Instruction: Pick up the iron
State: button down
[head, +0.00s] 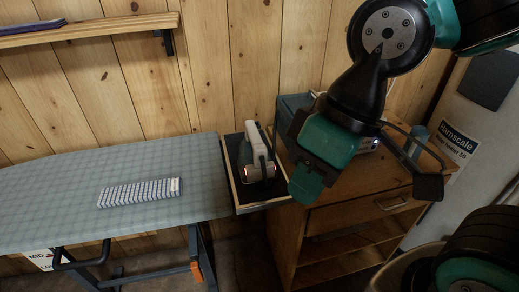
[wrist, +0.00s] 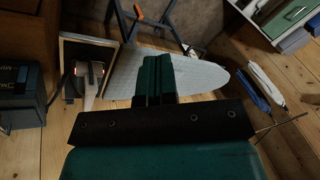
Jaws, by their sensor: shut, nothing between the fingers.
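The iron (head: 256,156) has a white handle and a dark grey body with a small red light. It stands on the dark rest plate (head: 238,190) at the right end of the ironing board. It also shows in the wrist view (wrist: 89,78), left of my fingers. My gripper (head: 305,185) is shut and empty. In the head view it is to the right of the iron and apart from it, over the wooden cabinet. In the wrist view its green fingers (wrist: 154,78) lie together, pointing toward the board.
The ironing board (head: 60,205) carries a folded checked cloth (head: 140,192). A wooden cabinet (head: 345,215) stands right of the board, with a blue-grey box (head: 292,108) on top near my arm. A shelf (head: 90,30) hangs on the plank wall. A white appliance (head: 470,130) stands at right.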

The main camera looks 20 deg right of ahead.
aim_at(253, 144)
jog(key=u, duration=1)
jog(key=k, duration=1.3)
jog(key=u, duration=1)
jog(key=i, duration=0.9)
jog(key=z, duration=0.45)
jog(key=i, duration=0.85)
jog(key=z, duration=1.45)
jog(key=i, duration=0.8)
jog(key=z, duration=0.9)
